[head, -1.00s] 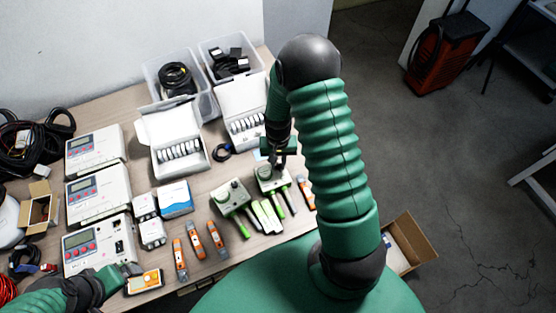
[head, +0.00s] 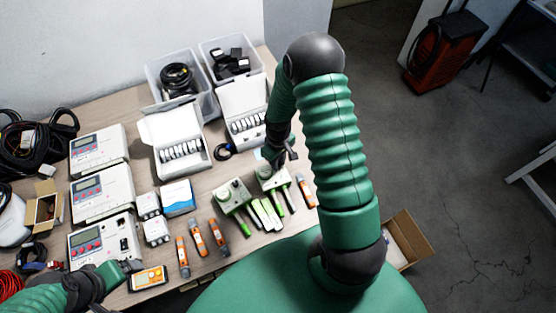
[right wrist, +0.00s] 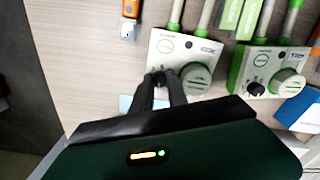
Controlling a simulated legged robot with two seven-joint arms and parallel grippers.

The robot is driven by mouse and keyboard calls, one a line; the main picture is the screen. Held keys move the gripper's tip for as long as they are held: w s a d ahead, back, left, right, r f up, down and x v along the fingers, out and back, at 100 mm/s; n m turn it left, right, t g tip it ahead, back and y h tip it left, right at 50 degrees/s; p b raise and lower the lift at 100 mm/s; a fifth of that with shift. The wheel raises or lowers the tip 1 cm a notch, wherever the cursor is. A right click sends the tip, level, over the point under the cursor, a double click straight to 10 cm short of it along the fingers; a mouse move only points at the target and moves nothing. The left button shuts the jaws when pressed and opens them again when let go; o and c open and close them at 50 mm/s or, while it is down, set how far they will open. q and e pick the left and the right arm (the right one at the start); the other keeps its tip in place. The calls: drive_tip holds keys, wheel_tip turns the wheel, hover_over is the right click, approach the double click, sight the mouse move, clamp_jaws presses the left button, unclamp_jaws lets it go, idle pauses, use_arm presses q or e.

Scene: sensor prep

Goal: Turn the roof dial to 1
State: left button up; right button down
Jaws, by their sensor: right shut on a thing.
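Two white-and-green sensor boxes stand side by side on the table. My right gripper (head: 270,160) reaches down onto the right-hand box (head: 277,183), which is the left one in the right wrist view (right wrist: 188,50). There its fingers (right wrist: 166,78) are shut at the box's top edge, where the small dark dial sits on the twin box; the dial itself is hidden, so its setting cannot be read. A larger pale knob (right wrist: 195,77) is beside the fingers. The twin box (head: 232,194) shows its black dial (right wrist: 257,88). My left gripper (head: 131,267) is low at left, its jaws unclear.
Green-and-white probes (head: 265,214) lie before the boxes, with orange testers (head: 197,238) to their left. An orange meter (head: 148,279) is by my left gripper. Open white cases (head: 245,112) and clear bins (head: 165,85) stand behind. A cardboard box (head: 410,240) is off the table at right.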

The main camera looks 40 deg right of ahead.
idle(0.3)
drive_tip(key=c, duration=1.3)
unclamp_jaws()
